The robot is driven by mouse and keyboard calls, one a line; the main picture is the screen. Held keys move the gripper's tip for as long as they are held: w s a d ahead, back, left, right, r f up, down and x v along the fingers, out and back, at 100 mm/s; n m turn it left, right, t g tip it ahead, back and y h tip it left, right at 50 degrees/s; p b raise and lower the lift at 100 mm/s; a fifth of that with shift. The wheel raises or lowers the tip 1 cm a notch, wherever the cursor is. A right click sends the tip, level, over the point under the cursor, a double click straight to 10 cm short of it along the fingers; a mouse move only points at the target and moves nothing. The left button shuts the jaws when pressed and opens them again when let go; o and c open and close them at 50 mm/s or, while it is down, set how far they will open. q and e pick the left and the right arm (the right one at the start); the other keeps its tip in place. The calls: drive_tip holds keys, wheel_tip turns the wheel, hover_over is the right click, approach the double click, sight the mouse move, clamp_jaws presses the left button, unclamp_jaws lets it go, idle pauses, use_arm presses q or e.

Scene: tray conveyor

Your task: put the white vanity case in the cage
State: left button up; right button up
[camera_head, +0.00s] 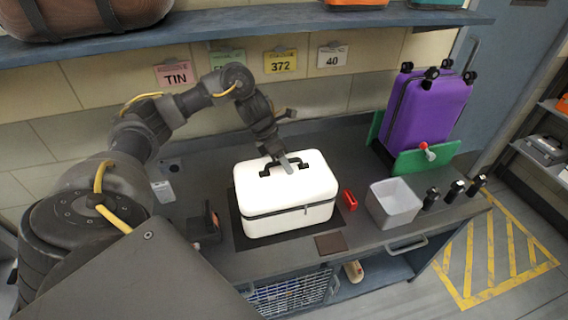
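The white vanity case (285,202) stands upright on a dark mat on the counter, with its dark handle (266,170) on top. My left gripper (284,163) reaches down from above to the case's handle. A grey finger shows at the handle, but I cannot tell whether the fingers are closed on it. A wire cage (290,294) with a blue frame shows below the counter's front edge, partly hidden by the counter. My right gripper is not in view.
A white open bin (393,204), a small red object (350,200) and several black-topped items stand right of the case. A purple suitcase (428,108) stands between green panels behind. A blue shelf (240,26) with luggage runs above the arm. Dark items sit left of the case.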

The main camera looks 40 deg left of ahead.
use_arm(q)
clamp_jaws()
idle(1.2)
drive_tip(key=shift+w+r, duration=0.1)
drive_tip(key=shift+w, duration=0.05)
